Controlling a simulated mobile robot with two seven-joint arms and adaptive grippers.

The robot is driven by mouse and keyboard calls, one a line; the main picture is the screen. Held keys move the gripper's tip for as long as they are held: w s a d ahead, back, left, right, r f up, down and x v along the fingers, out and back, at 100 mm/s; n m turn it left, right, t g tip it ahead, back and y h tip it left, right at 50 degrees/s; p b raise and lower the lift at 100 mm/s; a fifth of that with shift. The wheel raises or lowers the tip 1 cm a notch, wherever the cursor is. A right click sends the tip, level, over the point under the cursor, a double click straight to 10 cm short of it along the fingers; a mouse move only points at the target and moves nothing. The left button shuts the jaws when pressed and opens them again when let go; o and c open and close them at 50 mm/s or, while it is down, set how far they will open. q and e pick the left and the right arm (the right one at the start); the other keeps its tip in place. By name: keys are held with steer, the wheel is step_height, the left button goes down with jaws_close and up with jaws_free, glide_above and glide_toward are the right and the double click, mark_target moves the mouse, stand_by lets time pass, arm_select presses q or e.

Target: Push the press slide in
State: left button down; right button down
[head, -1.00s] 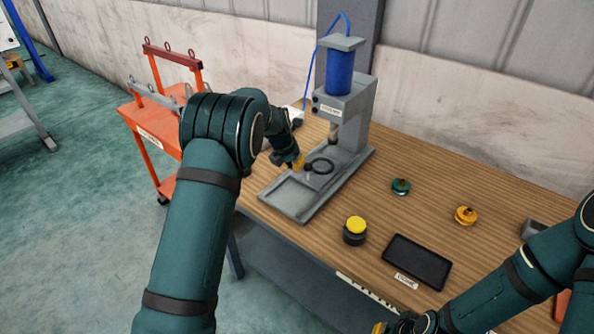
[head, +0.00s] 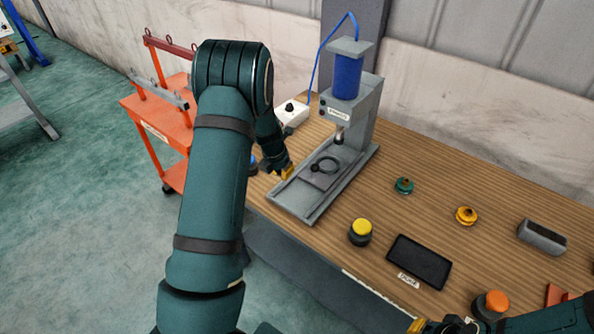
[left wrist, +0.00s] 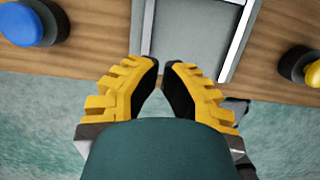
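The grey press (head: 350,105) with a blue cylinder stands on the wooden table. Its slide (head: 322,178), a flat grey plate with a dark ring, lies between the rails of the base, in front of and partly below the press head. My left gripper (head: 286,172) is just off the base's left front edge, apart from the slide. In the left wrist view its two yellow fingers (left wrist: 163,75) are nearly together with a narrow gap and nothing between them, pointing at the base's front end (left wrist: 195,40). My right gripper (head: 430,326) is at the bottom edge, mostly cut off.
A yellow button (head: 361,230), a dark tablet (head: 419,261), green (head: 404,185) and yellow (head: 466,215) knobs, and an orange button (head: 491,304) are on the table. A blue button (left wrist: 35,22) is left of the base. An orange cart (head: 160,120) stands beyond the table's left end.

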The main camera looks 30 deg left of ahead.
mark_target(296, 182)
arm_select(q)
steer(key=x, duration=0.8)
steer(key=shift+f+b, duration=0.1)
steer(key=shift+b, duration=0.25)
steer(key=w, duration=0.3)
steer(key=shift+w+d+f, duration=0.2)
steer(key=shift+w+f, duration=0.15)
steer(key=shift+f, duration=0.05)
steer(key=shift+w, duration=0.25)
arm_select(e)
steer(key=shift+f, duration=0.3)
